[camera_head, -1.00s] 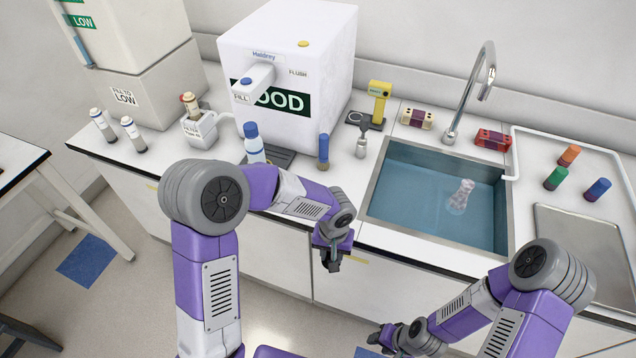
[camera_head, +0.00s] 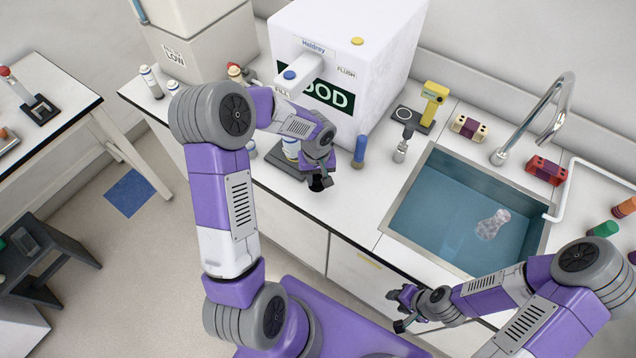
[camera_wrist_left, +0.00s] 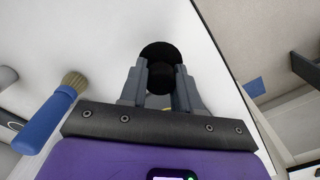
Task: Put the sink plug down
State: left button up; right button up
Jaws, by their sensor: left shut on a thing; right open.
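My left gripper (camera_head: 322,180) is shut on the sink plug (camera_head: 317,184), a small black piece above the counter's front edge. In the left wrist view, the plug (camera_wrist_left: 160,50) is a black disc with a knob between the fingers of that gripper (camera_wrist_left: 163,78). Whether the plug touches the counter (camera_head: 345,205) is unclear. My right gripper (camera_head: 402,306) is open and empty, in front of the cabinets below the sink. The sink (camera_head: 425,215) holds bluish water and a clear flask (camera_head: 492,224); its drain does not show.
A blue-handled brush (camera_wrist_left: 45,120) is left of the gripper in the wrist view. A side table (camera_head: 60,75) stands at left.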

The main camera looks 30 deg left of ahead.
aim_at(317, 184)
pick_arm(q)
jog(key=shift+w+f, duration=0.1)
jog(key=shift+f, duration=1.95)
jog(key=shift+f, duration=0.1)
jog(key=shift+f+b, duration=0.15)
jog(key=shift+b, duration=0.2)
jog(key=o, duration=1.1)
jog(key=shift+c, duration=0.2)
jog(key=shift+r, duration=0.2)
notch_tip(317, 184, up, 12)
jog(key=shift+r+p, duration=0.1)
jog(key=shift+p, duration=0.4)
